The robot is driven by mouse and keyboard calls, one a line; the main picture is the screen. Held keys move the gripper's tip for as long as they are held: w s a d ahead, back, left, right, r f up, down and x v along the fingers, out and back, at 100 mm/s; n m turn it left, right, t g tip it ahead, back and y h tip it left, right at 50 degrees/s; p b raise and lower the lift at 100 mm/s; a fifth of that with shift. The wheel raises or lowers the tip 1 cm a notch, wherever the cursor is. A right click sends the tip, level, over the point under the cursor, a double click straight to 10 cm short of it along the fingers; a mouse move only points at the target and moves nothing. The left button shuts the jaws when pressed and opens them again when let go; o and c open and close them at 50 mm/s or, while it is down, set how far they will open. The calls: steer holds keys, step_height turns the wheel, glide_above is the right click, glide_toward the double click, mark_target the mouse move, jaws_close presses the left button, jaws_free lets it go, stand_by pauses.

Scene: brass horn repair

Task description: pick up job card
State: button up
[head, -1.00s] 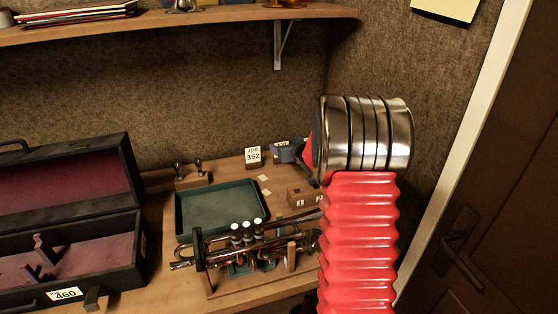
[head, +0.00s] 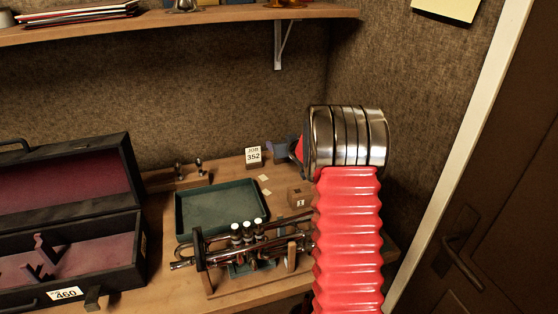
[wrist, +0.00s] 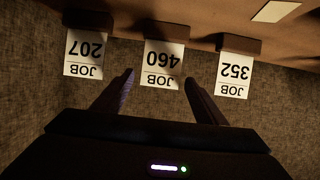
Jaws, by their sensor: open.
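Three job cards stand in small dark holders in a row, upside down in the wrist view: JOB 207 (wrist: 86,55) at left, JOB 460 (wrist: 162,64) in the middle, JOB 352 (wrist: 235,74) at right. My gripper (wrist: 158,76) is open and empty, its two fingers pointing at the JOB 460 card, which shows between and just beyond the fingertips. I cannot tell the exact gap. In the head view the JOB 352 card (head: 253,155) stands at the back of the bench; my arm hides the other cards and most of the gripper.
An open case (head: 68,255) labelled 460 lies at left. A green tray (head: 220,208), a brass horn (head: 250,246) on a stand and a small wooden box (head: 299,197) sit in front of the cards. A felt wall (head: 220,100) is close behind; a shelf (head: 200,21) hangs above.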

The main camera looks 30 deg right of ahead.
steer(key=shift+w+f, duration=0.15)
steer(key=shift+w, duration=0.15)
steer(key=shift+d, duration=0.1)
steer(key=c, duration=1.6)
steer(key=shift+r, duration=5.05)
